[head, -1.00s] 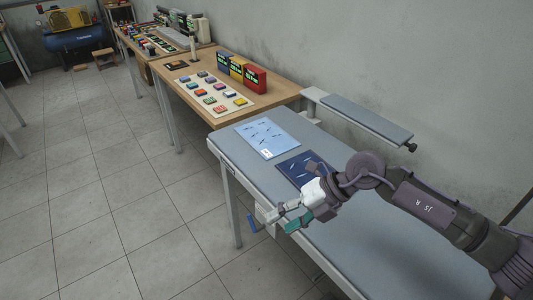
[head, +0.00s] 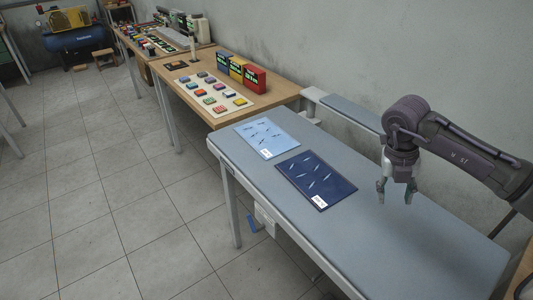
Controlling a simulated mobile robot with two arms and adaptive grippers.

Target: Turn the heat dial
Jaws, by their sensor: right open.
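I cannot make out a heat dial in the head view. My right gripper (head: 395,197) hangs fingers down above the right part of the grey padded table (head: 400,255). It is open, with its two fingers apart and nothing between them. A dark blue sheet with pale marks (head: 318,178) and a light blue sheet (head: 267,138) lie on the padded table, to the left of the gripper. My left gripper is not in view.
A wooden table (head: 285,93) beyond holds colored blocks on a pale mat and red, yellow and blue boxes (head: 254,80). A padded arm board (head: 350,111) runs along the wall. A blue handle (head: 252,223) shows below the padded table. Tiled floor (head: 120,220) at left is clear.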

